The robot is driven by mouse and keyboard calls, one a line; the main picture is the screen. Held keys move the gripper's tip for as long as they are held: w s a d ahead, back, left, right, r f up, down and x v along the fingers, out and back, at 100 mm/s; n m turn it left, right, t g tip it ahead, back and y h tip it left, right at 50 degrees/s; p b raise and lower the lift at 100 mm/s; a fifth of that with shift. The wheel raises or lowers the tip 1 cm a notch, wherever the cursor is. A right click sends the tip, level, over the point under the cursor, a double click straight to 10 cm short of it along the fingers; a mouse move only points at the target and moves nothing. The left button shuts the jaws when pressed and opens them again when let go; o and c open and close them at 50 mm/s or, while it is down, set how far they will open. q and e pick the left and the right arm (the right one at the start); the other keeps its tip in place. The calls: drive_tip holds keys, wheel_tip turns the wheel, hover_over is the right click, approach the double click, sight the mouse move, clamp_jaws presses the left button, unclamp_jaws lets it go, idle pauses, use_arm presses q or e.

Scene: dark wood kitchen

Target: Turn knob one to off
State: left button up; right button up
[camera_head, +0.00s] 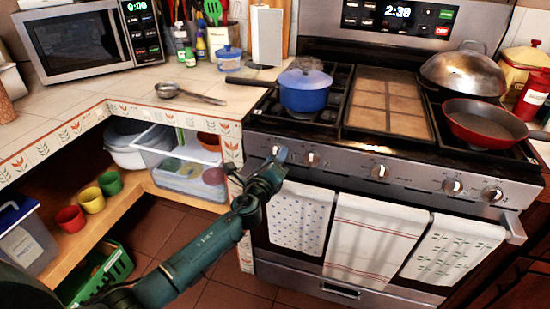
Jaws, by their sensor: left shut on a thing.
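The stove (345,165) has a row of silver knobs along its front panel. The knob just to the right (311,158) stands free, apart from the gripper. My left arm reaches in from the lower left. My right gripper is not in view.
A blue pot (306,91) stands on the left burner, with pale haze above its lid. A red pan (484,123) and a domed lid (463,73) are at right. Towels (300,216) hang below the knobs. A ladle (190,94) lies on the left counter.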

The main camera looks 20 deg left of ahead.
use_arm(q)
drive_tip(key=shift+m, duration=0.4)
drive_tip(key=o, duration=1)
drive_tip(key=s, duration=0.8)
drive_tip(key=s+p, duration=0.1)
drive_tip(key=s, duration=0.4)
drive_tip(key=shift+s+a, duration=0.1)
drive_tip(key=shift+a, duration=0.15)
